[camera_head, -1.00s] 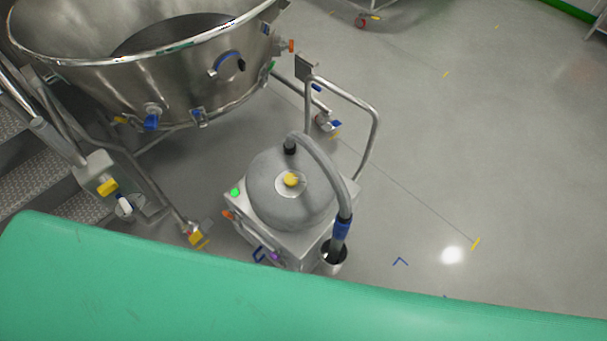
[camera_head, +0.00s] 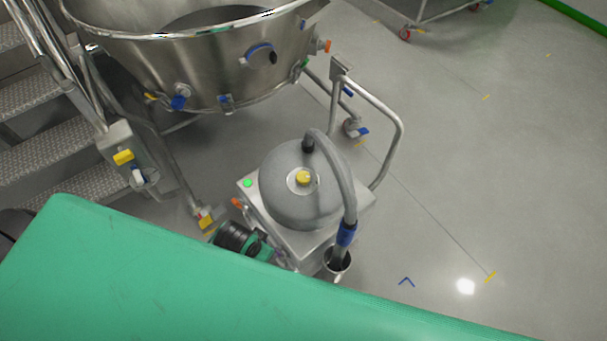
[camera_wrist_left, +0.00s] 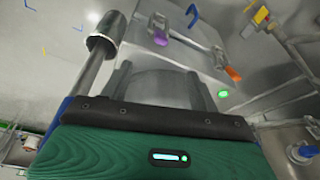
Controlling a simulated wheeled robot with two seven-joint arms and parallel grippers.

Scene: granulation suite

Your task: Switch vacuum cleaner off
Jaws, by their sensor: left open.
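The vacuum cleaner (camera_head: 290,207) is a grey domed drum with a yellow cap, standing on a steel box with a hose curving down at its right. A lit green lamp (camera_head: 247,183) and an orange knob (camera_head: 237,202) sit at the box's left corner. The left wrist view shows the green lamp (camera_wrist_left: 222,94), the orange knob (camera_wrist_left: 233,73) and a purple part (camera_wrist_left: 160,38) on the box. My left gripper (camera_wrist_left: 158,72) is open, its two fingers apart, the knob to the right of them. In the head view its fingertips are hard to make out. My right gripper is out of view.
A large steel bowl (camera_head: 210,65) on a wheeled frame stands behind. The vacuum's push handle (camera_head: 395,120) rises at right. Metal steps (camera_head: 40,100) are at left. A green surface (camera_head: 200,290) fills the near foreground. Floor at right is clear.

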